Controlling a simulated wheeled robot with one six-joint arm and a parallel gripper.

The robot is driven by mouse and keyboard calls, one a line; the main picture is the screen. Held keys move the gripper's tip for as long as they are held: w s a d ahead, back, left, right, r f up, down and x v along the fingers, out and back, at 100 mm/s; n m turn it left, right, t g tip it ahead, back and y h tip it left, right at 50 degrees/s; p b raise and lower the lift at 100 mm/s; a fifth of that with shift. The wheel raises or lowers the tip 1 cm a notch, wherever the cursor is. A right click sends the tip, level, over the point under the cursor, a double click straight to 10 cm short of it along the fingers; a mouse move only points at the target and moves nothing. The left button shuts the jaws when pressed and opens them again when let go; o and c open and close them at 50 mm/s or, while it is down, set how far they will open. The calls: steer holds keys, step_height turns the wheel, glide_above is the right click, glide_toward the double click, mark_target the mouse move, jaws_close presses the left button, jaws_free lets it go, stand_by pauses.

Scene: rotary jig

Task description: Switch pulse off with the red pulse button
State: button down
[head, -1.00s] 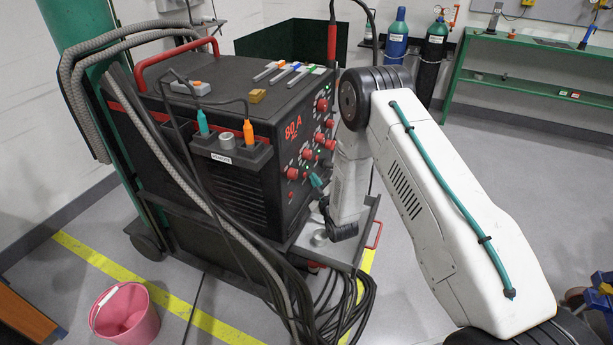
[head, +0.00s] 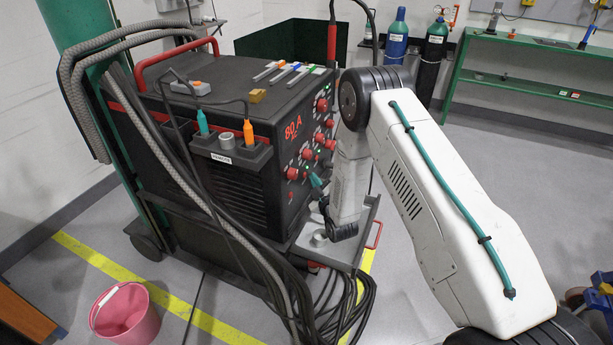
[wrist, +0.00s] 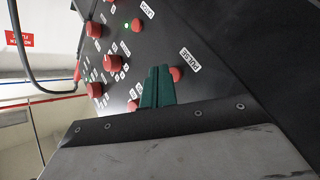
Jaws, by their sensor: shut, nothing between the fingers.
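The red pulse button (wrist: 175,74) shows in the wrist view beside the white PULSE label (wrist: 189,60) on the dark front panel. My gripper (wrist: 158,70) has teal fingers, closed together with nothing between them. Their tips lie just left of the pulse button and cover part of the panel there; I cannot tell whether they touch the button. In the head view my gripper (head: 315,181) is close to the lower part of the front panel of the welding machine (head: 235,150). Whether a lamp belonging to the pulse button is lit is unclear.
Other red knobs and buttons crowd the panel, including a red button (wrist: 136,25) next to a lit green lamp. A grey shelf (head: 335,252) juts out below the panel. Cables hang at the machine's side, and a pink bucket (head: 125,315) stands on the floor.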

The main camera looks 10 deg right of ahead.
steer(key=shift+a, duration=0.1)
steer(key=shift+w+a, duration=0.25)
steer(key=shift+a, duration=0.1)
stand_by(0.4)
steer(key=shift+s+d, duration=0.25)
steer(key=shift+d, duration=0.2)
steer(key=s+d, duration=0.3)
steer(key=d, duration=0.2)
steer(key=shift+s, duration=0.25)
stand_by(0.4)
stand_by(1.1)
